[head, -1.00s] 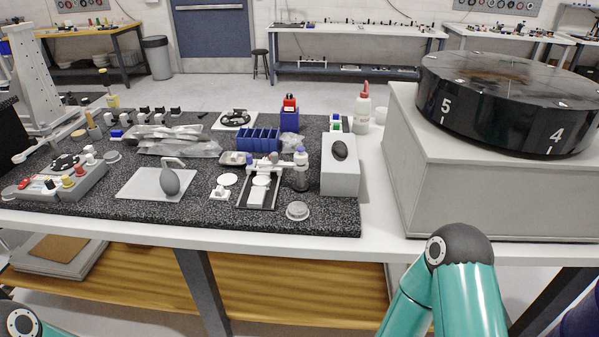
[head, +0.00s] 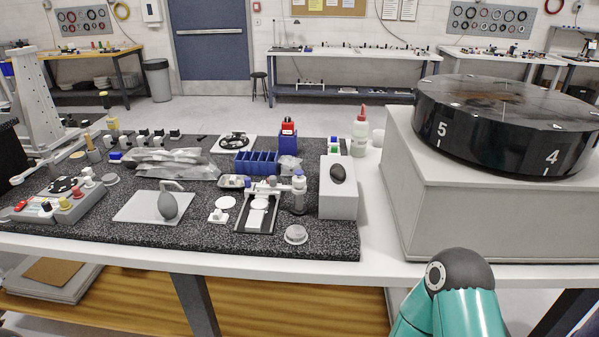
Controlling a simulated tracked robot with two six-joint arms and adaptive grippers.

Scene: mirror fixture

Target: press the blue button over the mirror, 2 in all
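A small fixture stands near the front middle of the dark speckled mat. It has a black plate (head: 243,222), a pale round disc (head: 259,204) that may be the mirror, and a white crossbar above it. A small blue part (head: 248,183) sits at the bar's left end, and a grey cylinder with a blue top (head: 299,174) stands at its right. I cannot tell which blue part is the button, or whether it is pressed. Neither of my grippers is in view. Only my teal right arm shows, at the lower right.
A white box (head: 338,200) with a dark oval object stands right of the fixture. A blue bin rack (head: 255,163) is behind it, and a round grey disc (head: 296,234) in front. A large black numbered drum (head: 500,125) on a grey block fills the right.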

